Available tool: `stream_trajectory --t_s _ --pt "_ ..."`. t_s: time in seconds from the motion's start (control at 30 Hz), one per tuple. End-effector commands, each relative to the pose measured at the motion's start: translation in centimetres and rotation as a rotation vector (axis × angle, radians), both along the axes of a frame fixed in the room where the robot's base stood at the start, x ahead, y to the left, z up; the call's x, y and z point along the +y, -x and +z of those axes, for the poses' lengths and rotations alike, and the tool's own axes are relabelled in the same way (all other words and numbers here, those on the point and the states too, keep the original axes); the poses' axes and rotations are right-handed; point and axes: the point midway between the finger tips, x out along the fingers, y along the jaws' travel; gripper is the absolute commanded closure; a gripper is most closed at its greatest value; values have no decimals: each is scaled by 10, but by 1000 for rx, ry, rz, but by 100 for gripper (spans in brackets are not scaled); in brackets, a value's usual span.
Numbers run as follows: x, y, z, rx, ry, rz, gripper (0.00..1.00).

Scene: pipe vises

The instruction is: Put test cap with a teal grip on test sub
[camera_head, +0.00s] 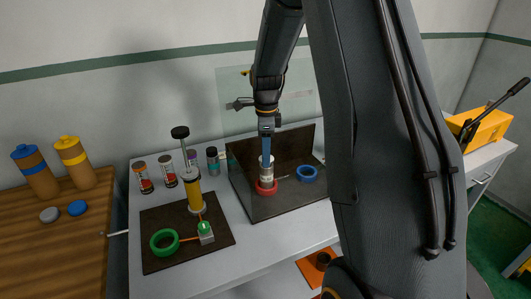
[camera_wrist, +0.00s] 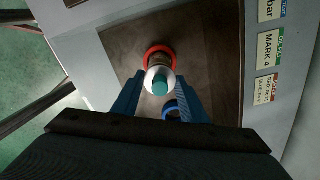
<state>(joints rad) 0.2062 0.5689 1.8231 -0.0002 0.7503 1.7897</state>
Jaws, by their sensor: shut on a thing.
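My gripper (camera_wrist: 159,77) points down and is shut on the test cap, a pale round piece with a teal grip (camera_wrist: 160,86). The cap also shows in the head view (camera_head: 266,161), below the blue fingers. Directly below it stands a pale and tan upright cylinder, likely the test sub (camera_head: 267,178), with a red ring (camera_head: 266,188) around its foot. The red ring shows in the wrist view (camera_wrist: 159,49) too. Cap and cylinder look in line. I cannot tell whether they touch, as the cap hides the cylinder's top.
A blue ring (camera_head: 307,173) lies right of the cylinder, in the dark tray (camera_head: 240,188) with a raised back wall. Several small capped jars (camera_head: 168,176) stand behind.

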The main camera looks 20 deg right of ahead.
Motion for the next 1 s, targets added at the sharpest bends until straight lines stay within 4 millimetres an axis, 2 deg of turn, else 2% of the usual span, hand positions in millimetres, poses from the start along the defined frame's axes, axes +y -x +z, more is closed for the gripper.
stream_trajectory --t_s 0.7,0.73,0.8,0.83,1.0 --pt "0 0 -16 1 0 0 86" --pt "0 0 -16 1 0 0 56" --pt "0 0 -16 0 0 0 44" --pt "0 0 -16 0 0 0 39" --pt "0 0 -16 1 0 0 39"
